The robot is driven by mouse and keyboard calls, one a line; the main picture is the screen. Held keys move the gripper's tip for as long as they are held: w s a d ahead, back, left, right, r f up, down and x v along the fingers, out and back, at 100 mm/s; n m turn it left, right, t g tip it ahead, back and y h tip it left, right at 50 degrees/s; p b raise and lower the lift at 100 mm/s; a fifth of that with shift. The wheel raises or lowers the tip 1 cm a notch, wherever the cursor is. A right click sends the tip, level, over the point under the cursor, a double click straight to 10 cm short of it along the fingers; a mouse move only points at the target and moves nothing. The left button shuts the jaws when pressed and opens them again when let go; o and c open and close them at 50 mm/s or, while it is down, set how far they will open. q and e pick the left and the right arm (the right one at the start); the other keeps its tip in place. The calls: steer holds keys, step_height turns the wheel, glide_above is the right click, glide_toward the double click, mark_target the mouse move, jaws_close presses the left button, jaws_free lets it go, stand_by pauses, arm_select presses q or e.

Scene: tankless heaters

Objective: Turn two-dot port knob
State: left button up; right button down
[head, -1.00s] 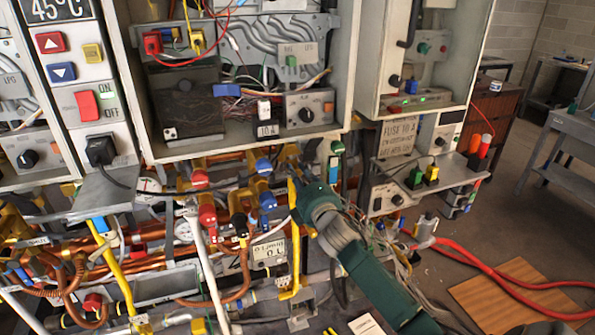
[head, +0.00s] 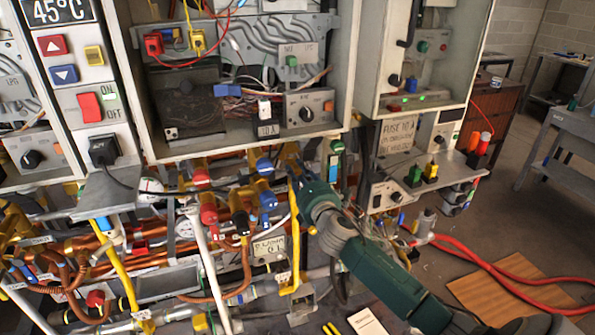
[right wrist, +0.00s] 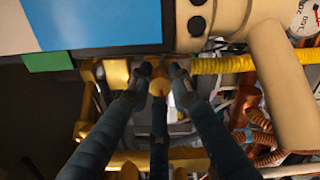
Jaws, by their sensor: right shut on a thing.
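My right gripper (head: 296,178) reaches in from the lower right below the middle cabinet, at the pipe rack. Blue knobs (head: 265,166) and red knobs (head: 208,214) sit on brass valves just left of the gripper. A green knob (head: 337,147) is to its right. My left gripper is not in view.
The heater cabinet (head: 240,150) hangs right above the gripper. A yellow pipe (head: 296,245) and a label plate (head: 268,248) are below it. Copper pipes crowd the left. A shelf with switches (head: 425,185) stands to the right, with red hoses (head: 480,262) on the floor.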

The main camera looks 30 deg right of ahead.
steer(key=shift+a+f, duration=0.1)
steer(key=shift+f, duration=0.2)
steer(key=c, duration=1.8)
jaws_free()
steer(key=shift+c, duration=0.2)
steer(key=shift+r, duration=0.15)
steer(key=v, duration=1.2)
steer(key=shift+s, duration=0.1)
